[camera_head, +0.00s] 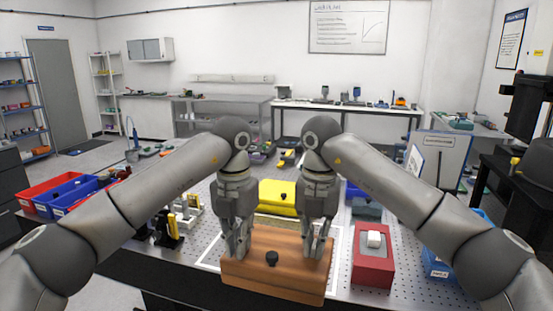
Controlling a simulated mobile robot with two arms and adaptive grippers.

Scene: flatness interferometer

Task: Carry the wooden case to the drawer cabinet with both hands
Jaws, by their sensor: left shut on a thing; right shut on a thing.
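The wooden case (290,277) is a brown box with a dark round knob (272,258) on it. It is at the bottom middle of the view, at the front of the perforated table. My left gripper (237,252) is shut on the left part of its back side, and my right gripper (319,250) is shut on the right part. The fingertips partly hide the back edge of the case. I cannot tell whether the case rests on the table or is slightly raised. I cannot make out for certain which furniture is the drawer cabinet.
A red box with a white block (374,239) stands right of the case. A yellow case (278,193) lies behind my grippers. Red (45,192) and blue (72,197) bins are at the left. A blue bin (438,266) is at the right. A bench (350,108) stands at the back wall.

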